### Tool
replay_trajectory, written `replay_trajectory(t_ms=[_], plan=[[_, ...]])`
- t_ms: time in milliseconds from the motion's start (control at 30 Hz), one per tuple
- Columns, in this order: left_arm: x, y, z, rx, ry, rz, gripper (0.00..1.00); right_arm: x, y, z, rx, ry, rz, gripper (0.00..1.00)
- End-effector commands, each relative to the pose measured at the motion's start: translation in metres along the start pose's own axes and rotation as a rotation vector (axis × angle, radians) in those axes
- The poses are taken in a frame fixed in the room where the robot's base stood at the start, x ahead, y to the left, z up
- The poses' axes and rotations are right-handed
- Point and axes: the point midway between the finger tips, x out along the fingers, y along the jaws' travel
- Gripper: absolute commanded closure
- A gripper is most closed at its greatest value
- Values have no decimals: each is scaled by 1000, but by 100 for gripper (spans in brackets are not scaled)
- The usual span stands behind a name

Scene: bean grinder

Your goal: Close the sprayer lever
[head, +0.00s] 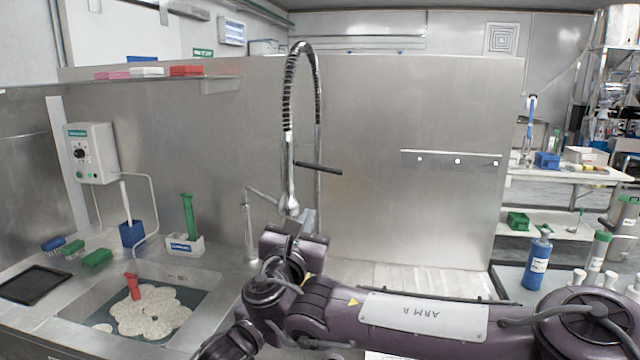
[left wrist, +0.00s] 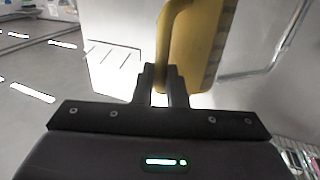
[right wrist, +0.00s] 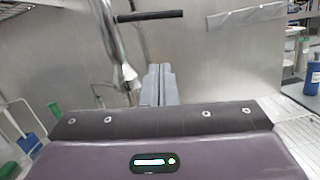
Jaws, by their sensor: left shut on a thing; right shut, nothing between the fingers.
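The sprayer (head: 289,190) is a metal head hanging from a coiled hose (head: 287,95) in front of the steel back wall. A dark bar (head: 320,168) sticks out to its right. My right gripper (head: 307,217) is shut and empty, just right of and below the sprayer's lower end. In the right wrist view the shut fingers (right wrist: 160,75) are right of the sprayer's pale lower end (right wrist: 130,73); contact is unclear. I cannot make out the lever clearly. My left gripper (left wrist: 161,78) is shut on a yellow handled thing (left wrist: 196,45), seen only in the left wrist view.
A metal spout (head: 249,230) stands left of my right gripper. A blue bottle (head: 537,262) stands on the right counter. The ribbed drainboard (head: 420,277) looks clear.

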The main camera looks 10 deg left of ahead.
Motion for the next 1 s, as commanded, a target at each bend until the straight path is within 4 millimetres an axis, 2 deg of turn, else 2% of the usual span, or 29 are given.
replay_trajectory(t_ms=[200,367,500,700,1000], plan=[[0,0,-1,0,1,0,100,46,0,0,2,0,-4,100],[0,0,-1,0,2,0,100,71,0,-1,4,1,-2,100],[0,0,-1,0,1,0,100,86,0,17,5,0,-1,100],[0,0,-1,0,2,0,100,96,0,27,4,1,0,100],[0,0,-1,0,1,0,100,97,0,28,4,1,1,100]])
